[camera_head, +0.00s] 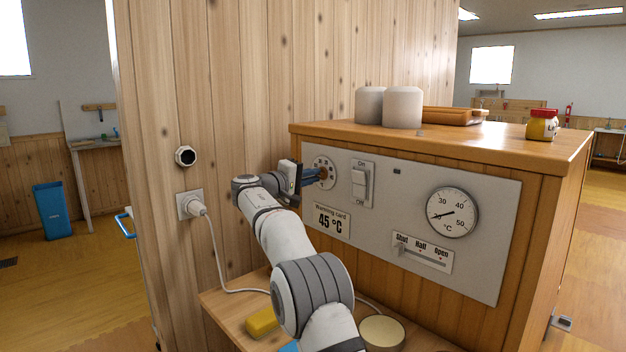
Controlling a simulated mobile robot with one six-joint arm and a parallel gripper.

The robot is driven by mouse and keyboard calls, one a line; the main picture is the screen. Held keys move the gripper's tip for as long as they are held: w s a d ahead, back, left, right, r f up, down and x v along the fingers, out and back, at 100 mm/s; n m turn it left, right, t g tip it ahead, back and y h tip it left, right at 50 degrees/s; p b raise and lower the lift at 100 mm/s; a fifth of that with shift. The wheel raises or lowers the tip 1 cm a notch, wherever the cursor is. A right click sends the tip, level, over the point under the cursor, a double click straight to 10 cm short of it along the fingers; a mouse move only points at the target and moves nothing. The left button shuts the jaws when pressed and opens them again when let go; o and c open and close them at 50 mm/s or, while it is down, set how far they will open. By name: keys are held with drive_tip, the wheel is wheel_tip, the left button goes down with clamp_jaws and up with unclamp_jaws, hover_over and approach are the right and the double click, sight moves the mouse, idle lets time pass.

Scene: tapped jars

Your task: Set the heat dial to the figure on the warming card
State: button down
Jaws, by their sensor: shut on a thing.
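The warming card (331,219) on the grey panel (480,260) reads 45 °C. The heat dial (324,163), a pale round plate with dark marks, sits above the card at the panel's upper left. My gripper (318,174) reaches it from the left and is shut on the dial's knob. The gripper covers much of the dial, so I cannot read its setting. The round gauge (452,213) at the right shows 30, 40 and 50 °C; its needle lies across the face, its exact reading too small to tell.
An On/Off switch (360,184) stands just right of the dial. A Shut/Half/Open slider (421,254) is below the gauge. Two pale jars (402,108) and a red-lidded jar (542,125) stand on the cabinet top. A plug (195,207) and cord hang at left. A yellow block (262,322) lies on the lower shelf.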

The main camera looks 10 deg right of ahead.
drive_tip(key=shift+a+r, duration=0.15)
drive_tip(key=c, duration=1.5)
unclamp_jaws()
drive_tip(key=shift+w, duration=0.1)
drive_tip(key=v, duration=0.7)
drive_tip(key=shift+s+a, duration=0.25)
drive_tip(key=shift+a, duration=0.1)
